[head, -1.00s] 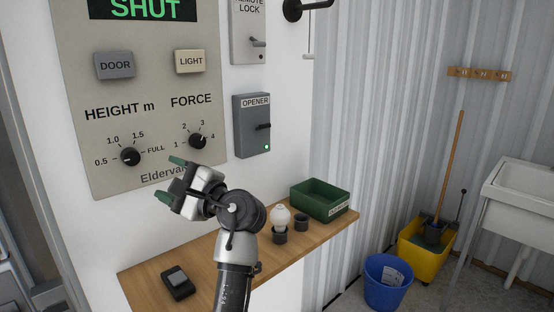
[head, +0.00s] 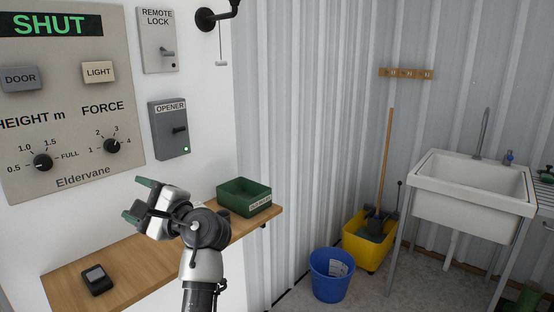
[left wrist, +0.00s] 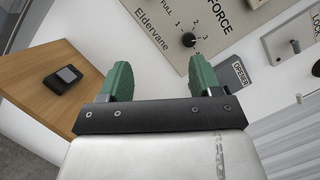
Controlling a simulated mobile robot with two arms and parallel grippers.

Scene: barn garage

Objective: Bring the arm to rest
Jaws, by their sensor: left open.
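My left gripper (head: 140,199) is open, its two green fingertips apart with nothing between them. In the head view it is in front of the wooden shelf, below the beige Eldervane control panel (head: 72,150). The left wrist view shows the same open fingers (left wrist: 160,82), with the panel and its FORCE knob beyond them. The panel's display (head: 45,24) reads SHUT. My left forearm and wrist hide part of the shelf. My right gripper is in neither view.
The wooden shelf (head: 130,268) bears a small dark device (head: 97,280) and a green bin (head: 236,197). The OPENER box (head: 168,140) and REMOTE LOCK switch (head: 157,40) are on the wall. A blue bucket (head: 332,275), yellow mop bucket (head: 362,248) and white sink (head: 470,185) stand to the right.

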